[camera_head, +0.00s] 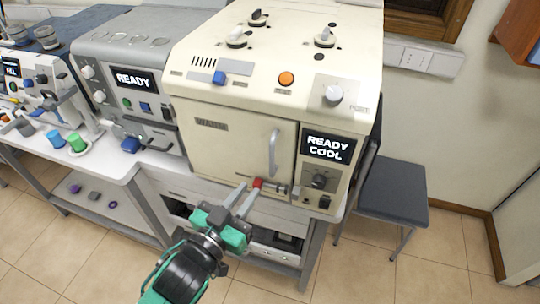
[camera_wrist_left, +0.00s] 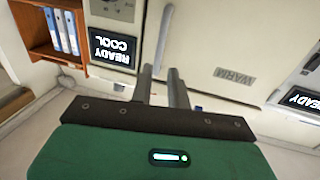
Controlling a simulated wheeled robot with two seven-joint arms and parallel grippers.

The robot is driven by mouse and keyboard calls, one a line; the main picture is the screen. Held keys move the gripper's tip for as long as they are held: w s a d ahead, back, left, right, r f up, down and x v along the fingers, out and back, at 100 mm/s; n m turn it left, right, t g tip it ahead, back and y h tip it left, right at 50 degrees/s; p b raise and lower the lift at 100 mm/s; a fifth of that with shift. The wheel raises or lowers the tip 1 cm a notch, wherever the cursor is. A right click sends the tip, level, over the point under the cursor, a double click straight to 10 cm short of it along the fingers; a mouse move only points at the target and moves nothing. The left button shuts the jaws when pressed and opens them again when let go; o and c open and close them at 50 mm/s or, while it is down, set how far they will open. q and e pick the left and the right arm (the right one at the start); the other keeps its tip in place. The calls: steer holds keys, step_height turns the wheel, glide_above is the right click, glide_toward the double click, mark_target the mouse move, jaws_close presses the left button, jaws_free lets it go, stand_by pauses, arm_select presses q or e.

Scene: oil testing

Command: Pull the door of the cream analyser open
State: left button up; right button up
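The cream analyser (camera_head: 225,80) stands on the bench, with a display reading READY COOL (camera_head: 328,146). Its front door (camera_head: 235,147) looks closed and has a pale vertical handle (camera_head: 273,153) near its right edge. The handle also shows in the left wrist view (camera_wrist_left: 163,38). My left gripper (camera_head: 247,192) is in front of the lower part of the door, below the handle. In the left wrist view, its two fingers (camera_wrist_left: 161,86) point at the door with a gap between them and nothing held. My right gripper is in neither view.
A grey machine reading READY (camera_head: 130,78) stands close on the left. Green (camera_head: 77,143) and blue (camera_head: 55,139) cups sit on the white bench further left. A dark stool (camera_head: 393,190) stands at the right. The floor in front is clear.

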mark_target(270, 162)
arm_select(q)
steer(key=p+x, duration=0.3)
steer(key=x, duration=0.6)
steer(key=shift+w+d, duration=0.15)
steer(key=shift+w, duration=0.15)
steer(key=shift+x, duration=0.85)
steer(key=shift+f, duration=0.1)
jaws_close()
